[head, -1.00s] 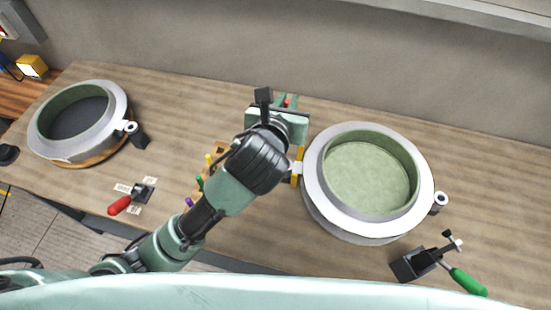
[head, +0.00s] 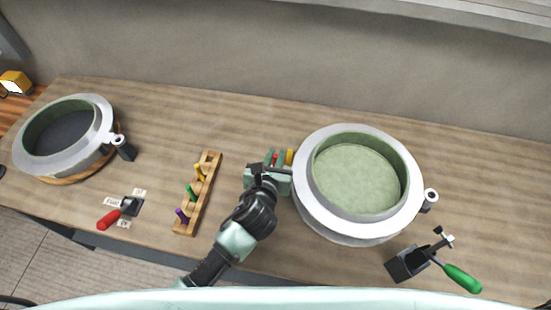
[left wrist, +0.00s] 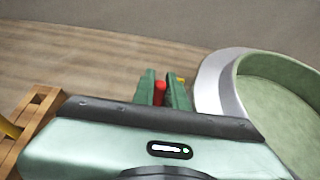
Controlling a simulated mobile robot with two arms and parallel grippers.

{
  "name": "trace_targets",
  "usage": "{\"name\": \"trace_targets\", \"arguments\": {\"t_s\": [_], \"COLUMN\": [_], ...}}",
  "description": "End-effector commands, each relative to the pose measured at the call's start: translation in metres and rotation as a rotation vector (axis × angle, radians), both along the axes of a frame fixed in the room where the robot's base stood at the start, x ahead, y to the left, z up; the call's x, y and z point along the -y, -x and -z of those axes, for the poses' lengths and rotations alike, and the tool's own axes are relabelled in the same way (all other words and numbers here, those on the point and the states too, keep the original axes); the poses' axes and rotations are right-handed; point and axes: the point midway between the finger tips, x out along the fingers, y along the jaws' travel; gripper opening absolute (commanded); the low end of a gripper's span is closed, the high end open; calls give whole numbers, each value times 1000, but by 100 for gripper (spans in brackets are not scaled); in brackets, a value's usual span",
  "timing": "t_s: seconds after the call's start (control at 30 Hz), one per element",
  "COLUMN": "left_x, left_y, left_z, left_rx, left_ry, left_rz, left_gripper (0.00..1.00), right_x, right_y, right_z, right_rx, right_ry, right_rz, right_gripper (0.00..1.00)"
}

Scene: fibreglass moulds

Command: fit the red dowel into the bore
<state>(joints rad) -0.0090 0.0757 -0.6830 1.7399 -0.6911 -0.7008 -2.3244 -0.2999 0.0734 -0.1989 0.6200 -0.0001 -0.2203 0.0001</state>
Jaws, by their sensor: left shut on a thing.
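My left gripper (head: 275,159) is shut on the red dowel (head: 275,156), just left of the right-hand mould (head: 301,195). In the left wrist view the red dowel (left wrist: 160,92) stands upright between the two green fingers (left wrist: 163,94). Its lower end is hidden. A yellow part (head: 290,157) sits between the gripper and the mould rim. Any bore there is hidden by the gripper. A lug with a dark round hole (head: 431,195) shows on the mould's right side. The left-hand mould has a similar lug (head: 118,139). My right gripper is not in view.
A wooden rack (head: 209,160) holds yellow, green and purple dowels left of my arm. A red-handled lever (head: 110,219) with labels stands at the left front, a green-handled clamp (head: 460,278) at the right front. The tabletop behind the rack is clear.

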Motion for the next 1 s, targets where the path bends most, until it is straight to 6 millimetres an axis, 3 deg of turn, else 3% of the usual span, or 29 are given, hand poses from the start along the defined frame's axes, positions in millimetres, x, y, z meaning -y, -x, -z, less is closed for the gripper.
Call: {"name": "trace_targets", "arguments": {"t_s": [0.1,0.5,0.53,0.6,1.0], "left_x": [0,0,0,0,-1], "left_y": [0,0,0,0,4], "left_z": [13,17,16,16,12], "left_rx": [-1,0,0,0,0], "left_ry": [1,-1,0,0,0], "left_rz": [0,1,1,1,1], "left_gripper": [0,0,22,35,35], "right_x": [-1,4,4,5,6], "right_y": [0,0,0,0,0], "right_z": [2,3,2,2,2], "right_rx": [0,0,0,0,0], "right_ry": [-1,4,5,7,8], "right_rz": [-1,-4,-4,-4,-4], "right_gripper": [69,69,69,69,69]}}
